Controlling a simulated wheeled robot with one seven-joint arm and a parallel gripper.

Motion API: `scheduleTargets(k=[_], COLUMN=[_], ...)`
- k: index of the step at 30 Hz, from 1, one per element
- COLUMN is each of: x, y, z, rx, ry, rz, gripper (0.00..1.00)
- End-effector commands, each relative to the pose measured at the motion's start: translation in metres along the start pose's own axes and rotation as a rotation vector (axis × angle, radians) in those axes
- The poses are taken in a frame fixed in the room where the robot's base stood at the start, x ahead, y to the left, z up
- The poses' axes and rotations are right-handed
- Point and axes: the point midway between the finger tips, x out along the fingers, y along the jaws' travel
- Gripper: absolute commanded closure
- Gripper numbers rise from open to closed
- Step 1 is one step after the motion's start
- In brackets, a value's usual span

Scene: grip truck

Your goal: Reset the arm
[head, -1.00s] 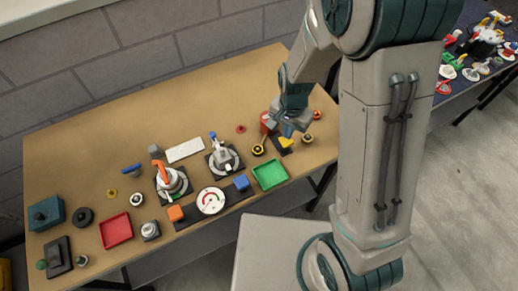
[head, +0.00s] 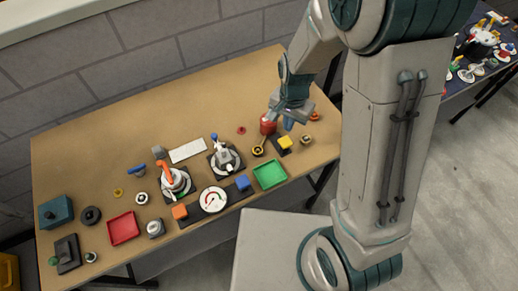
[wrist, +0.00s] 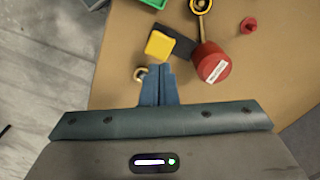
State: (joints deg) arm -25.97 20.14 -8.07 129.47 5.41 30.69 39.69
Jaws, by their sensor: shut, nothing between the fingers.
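My gripper (head: 288,124) is shut and empty, above the right end of the brown table (head: 110,125). In the wrist view its blue fingers (wrist: 158,85) are together and point toward the table. A red cylinder with a white label (wrist: 210,62) stands just to the right of the fingers there; it also shows in the head view (head: 268,126). A yellow block (wrist: 160,44) on a dark base lies just beyond the fingertips, apart from them as far as I can see.
A green tray (head: 270,175), a dial gauge (head: 213,200), lever devices (head: 226,159) and a red tray (head: 123,228) crowd the table's front. The back of the table is mostly clear.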

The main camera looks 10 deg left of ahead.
Motion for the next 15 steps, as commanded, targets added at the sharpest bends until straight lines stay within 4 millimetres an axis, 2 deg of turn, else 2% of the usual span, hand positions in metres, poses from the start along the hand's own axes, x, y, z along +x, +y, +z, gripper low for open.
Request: scheduleTargets(k=[10, 13, 15], x=[-0.001, -0.011, -0.025], y=[0.0, 0.004, 0.01], z=[0.0, -0.002, -0.003], rx=[-0.001, -0.013, -0.032], ry=[0.001, 0.007, 0.016], rz=[-0.002, -0.014, -0.031], gripper=[1.0, 1.0, 1.0])
